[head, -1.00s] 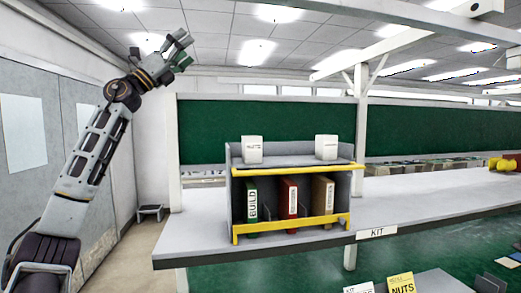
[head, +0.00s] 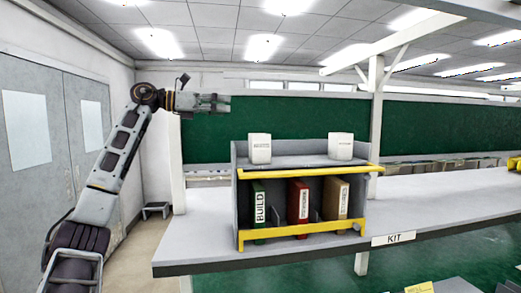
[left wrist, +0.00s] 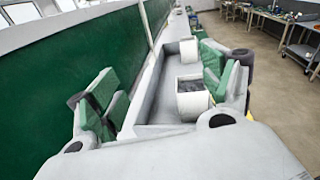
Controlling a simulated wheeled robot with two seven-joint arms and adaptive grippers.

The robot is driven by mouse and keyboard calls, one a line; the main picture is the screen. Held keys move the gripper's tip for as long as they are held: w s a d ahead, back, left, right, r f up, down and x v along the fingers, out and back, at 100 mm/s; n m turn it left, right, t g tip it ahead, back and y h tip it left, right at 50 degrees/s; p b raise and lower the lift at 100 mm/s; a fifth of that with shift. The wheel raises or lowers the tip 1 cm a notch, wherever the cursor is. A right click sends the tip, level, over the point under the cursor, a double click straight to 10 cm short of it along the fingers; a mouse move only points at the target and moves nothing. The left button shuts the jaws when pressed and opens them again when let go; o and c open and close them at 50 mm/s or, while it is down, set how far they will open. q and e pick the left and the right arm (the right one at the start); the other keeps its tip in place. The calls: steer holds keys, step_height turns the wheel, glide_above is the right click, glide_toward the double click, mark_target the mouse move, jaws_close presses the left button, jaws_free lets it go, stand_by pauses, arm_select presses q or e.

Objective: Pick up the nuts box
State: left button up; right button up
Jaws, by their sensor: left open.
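Two small white boxes stand on top of the grey shelf unit, a left one (head: 259,148) and a right one (head: 340,146). Their labels are too small to read, so I cannot tell which is the nuts box. My left gripper (head: 229,103) is open and empty, raised to the upper left of the shelf unit and pointing right. In the left wrist view, my left gripper (left wrist: 165,88) has its green-padded fingers spread wide. A nearer white box (left wrist: 193,98) and a farther one (left wrist: 189,51) show beyond and between the fingers, apart from them. My right gripper is out of view.
The grey shelf unit (head: 240,190) has yellow rails and holds green, red and brown binders. It stands on a long pale counter (head: 200,240) with a KIT label. A yellow card (head: 420,288) shows at the bottom edge. Free air surrounds the box tops.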

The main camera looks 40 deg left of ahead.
mark_target(250, 137)
arm_select(q)
step_height(250, 137, down, 7)
steer(key=s+d+m+g, duration=0.1)
steer(key=s+m+g, duration=0.1)
steer(key=g, duration=0.2)
steer(key=shift+s+d+r, duration=0.2)
steer(key=shift+s, duration=0.2)
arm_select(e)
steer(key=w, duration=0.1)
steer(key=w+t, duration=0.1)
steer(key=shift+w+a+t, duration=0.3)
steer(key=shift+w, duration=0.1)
arm_select(q)
steer(key=shift+x, duration=4.35)
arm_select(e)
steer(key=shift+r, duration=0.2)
arm_select(q)
steer(key=shift+a, duration=0.1)
steer(key=shift+d+r+p+x, duration=0.15)
steer(key=shift+p+x, duration=0.3)
steer(key=shift+x, duration=0.7)
steer(key=shift+d+r+p+x, duration=0.2)
steer(key=shift+p+x, duration=0.2)
steer(key=shift+x, duration=0.75)
steer(key=shift+w+d+f, duration=0.1)
steer(key=shift+w+f, duration=0.1)
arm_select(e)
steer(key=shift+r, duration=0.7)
